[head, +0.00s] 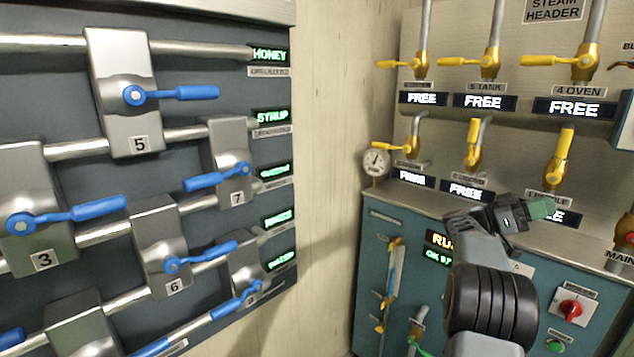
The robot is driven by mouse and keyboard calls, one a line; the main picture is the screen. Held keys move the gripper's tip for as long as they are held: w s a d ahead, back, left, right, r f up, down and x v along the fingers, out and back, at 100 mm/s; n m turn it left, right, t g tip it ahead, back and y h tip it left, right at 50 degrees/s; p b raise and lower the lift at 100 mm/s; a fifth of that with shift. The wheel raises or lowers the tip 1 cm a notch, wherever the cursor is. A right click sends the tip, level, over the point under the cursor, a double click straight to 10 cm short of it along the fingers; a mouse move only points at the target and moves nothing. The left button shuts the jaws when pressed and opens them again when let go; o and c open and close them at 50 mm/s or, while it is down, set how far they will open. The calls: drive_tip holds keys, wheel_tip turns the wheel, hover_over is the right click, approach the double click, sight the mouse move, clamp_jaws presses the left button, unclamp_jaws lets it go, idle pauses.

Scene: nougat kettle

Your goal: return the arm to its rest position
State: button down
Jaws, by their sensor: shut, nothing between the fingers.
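My gripper (541,208) is in the head view at the lower right, at the end of my raised arm. Its green fingertips are together and hold nothing. It is in front of the steam header panel (505,105), and its tip partly covers a lower display there. I cannot tell how far it is from the panel, and no contact is visible.
Several yellow-handled valves, such as one at lower right (560,160), stick out near my gripper. A teal cabinet (390,220) with a red knob (571,309) stands below. Blue-handled valve blocks (125,90) fill the left wall. A bare wall strip (325,120) lies between.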

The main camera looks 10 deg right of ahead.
drive_tip(key=w+a+r+n+t+h+p, duration=0.2)
drive_tip(key=w+a+r+n+t+h, duration=0.3)
drive_tip(key=t, duration=0.6)
drive_tip(key=w+a+r+n+t+p, duration=0.2)
drive_tip(key=w+r+n+t, duration=0.2)
drive_tip(key=w+n+t, duration=0.5)
drive_tip(key=w+a+f+n+t+y+p, duration=0.1)
drive_tip(key=a+n+t+y+p, duration=0.25)
drive_tip(key=a+t+y, duration=0.4)
drive_tip(key=w+a+f+n+t+y+p, duration=0.2)
drive_tip(key=a+n+t+y, duration=0.3)
drive_tip(key=a+y, duration=0.5)
drive_tip(key=s+a+f+n+g+y+p, duration=0.1)
drive_tip(key=s+a+f+g+y+p, duration=0.2)
drive_tip(key=a, duration=0.4)
drive_tip(key=s+a+f+n+g+y, duration=0.2)
drive_tip(key=s+a+f, duration=0.2)
drive_tip(key=s+a, duration=0.25)
drive_tip(key=s+a+f+g+p, duration=0.1)
drive_tip(key=s+a+f+g, duration=0.1)
drive_tip(key=s, duration=0.5)
drive_tip(key=s+a+f+g+p, duration=0.2)
drive_tip(key=s+a+f+g, duration=0.1)
drive_tip(key=s, duration=0.5)
drive_tip(key=f+g, duration=0.1)
drive_tip(key=g, duration=0.1)
drive_tip(key=shift+s+a+f+g, duration=0.15)
drive_tip(key=shift+s+f+g, duration=0.05)
drive_tip(key=shift+f+g, duration=0.2)
